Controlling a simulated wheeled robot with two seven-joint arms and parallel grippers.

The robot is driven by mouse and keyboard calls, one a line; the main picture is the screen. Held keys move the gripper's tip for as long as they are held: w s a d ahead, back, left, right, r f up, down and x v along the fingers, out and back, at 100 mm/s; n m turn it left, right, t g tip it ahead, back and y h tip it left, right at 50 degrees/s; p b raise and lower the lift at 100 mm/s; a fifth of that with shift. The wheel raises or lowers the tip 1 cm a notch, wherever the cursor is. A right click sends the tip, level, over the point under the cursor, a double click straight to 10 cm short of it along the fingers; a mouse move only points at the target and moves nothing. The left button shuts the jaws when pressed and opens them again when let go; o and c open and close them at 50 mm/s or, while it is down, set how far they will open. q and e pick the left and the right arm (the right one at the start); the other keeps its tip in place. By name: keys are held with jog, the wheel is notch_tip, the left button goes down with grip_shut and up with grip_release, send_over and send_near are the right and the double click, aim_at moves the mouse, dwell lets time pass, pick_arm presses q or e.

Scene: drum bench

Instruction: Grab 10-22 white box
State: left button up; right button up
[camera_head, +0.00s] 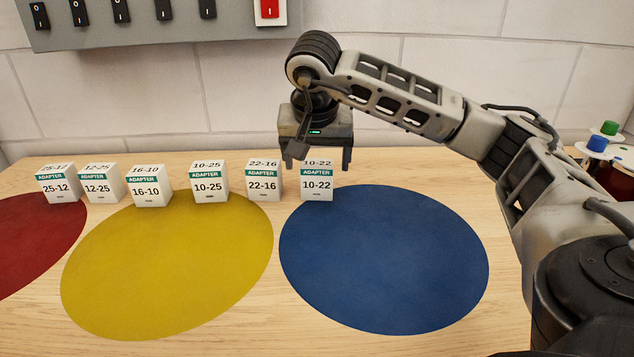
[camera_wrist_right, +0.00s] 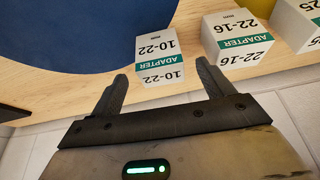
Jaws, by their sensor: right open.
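The white 10-22 box (camera_head: 317,185), with a green ADAPTER band, stands on the wooden bench at the back edge of the blue circle. It also shows in the right wrist view (camera_wrist_right: 160,54), ahead of the fingers and roughly between them. My right gripper (camera_head: 318,165) is open and empty, above and just behind this box; its fingertips also show in the right wrist view (camera_wrist_right: 160,75). I cannot tell from these frames whether a finger touches the box. My left gripper is not in view.
The 22-16 box (camera_head: 263,184) stands close to the left of the 10-22 box. Further left stand the 10-25 box (camera_head: 209,187), the 16-10 box (camera_head: 150,191) and others. A blue circle (camera_head: 385,260) and a yellow circle (camera_head: 165,270) lie clear in front. A wall is behind.

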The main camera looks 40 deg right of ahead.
aim_at(317, 164)
jog(key=x, duration=0.5)
jog(key=shift+w+d+f, duration=0.15)
jog(key=shift+w+d, duration=0.15)
jog(key=shift+c, duration=0.3)
jog(key=c, duration=1.1)
jog(key=shift+o, duration=0.2)
